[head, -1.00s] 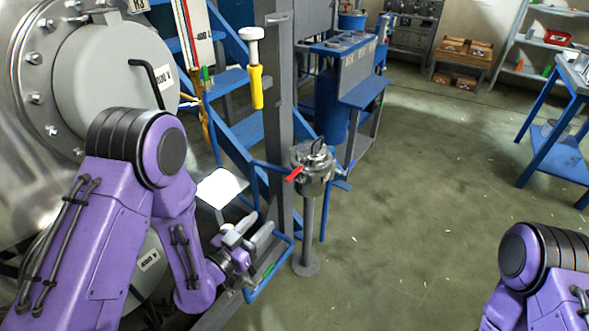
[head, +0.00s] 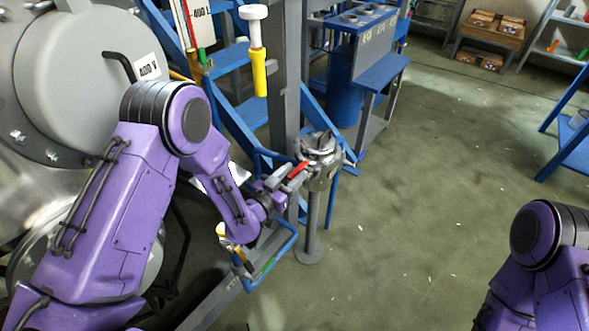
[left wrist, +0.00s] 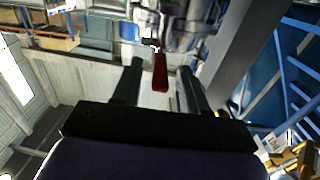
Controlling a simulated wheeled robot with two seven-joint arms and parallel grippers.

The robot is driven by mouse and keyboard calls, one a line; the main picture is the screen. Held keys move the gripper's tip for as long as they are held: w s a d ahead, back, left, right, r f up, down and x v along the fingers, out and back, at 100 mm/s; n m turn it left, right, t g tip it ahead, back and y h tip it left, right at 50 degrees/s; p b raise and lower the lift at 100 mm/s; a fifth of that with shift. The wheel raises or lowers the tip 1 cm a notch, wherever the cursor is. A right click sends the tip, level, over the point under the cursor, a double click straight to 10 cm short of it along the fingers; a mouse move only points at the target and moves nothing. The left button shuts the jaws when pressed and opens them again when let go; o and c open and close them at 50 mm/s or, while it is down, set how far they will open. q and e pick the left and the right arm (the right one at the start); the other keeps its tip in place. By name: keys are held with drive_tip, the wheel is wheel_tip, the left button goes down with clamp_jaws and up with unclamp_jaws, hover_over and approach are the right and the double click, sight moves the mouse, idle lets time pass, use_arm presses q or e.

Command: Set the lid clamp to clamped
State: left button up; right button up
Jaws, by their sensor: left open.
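The lid clamp's red handle (head: 298,170) sticks out to the left from a small metal vessel (head: 320,158) on a grey post. My left gripper (head: 284,176) is at the handle's free end. In the left wrist view, the red handle (left wrist: 160,72) lies between the two open fingers of my left gripper (left wrist: 159,82), with gaps on both sides. The metal vessel is beyond the fingertips, at the top of that view. The clamp's catch is too small to make out. My right gripper is out of view; only part of my right arm shows.
A grey upright column (head: 285,80) and blue steps (head: 232,60) stand just behind and left of the vessel. A large steel tank (head: 70,70) fills the left. A blue bench (head: 380,72) stands behind. The floor on the right is clear.

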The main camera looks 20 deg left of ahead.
use_arm(q)
drive_tip(key=shift+w+d, duration=0.2)
drive_tip(key=shift+w, duration=0.3)
clamp_jaws()
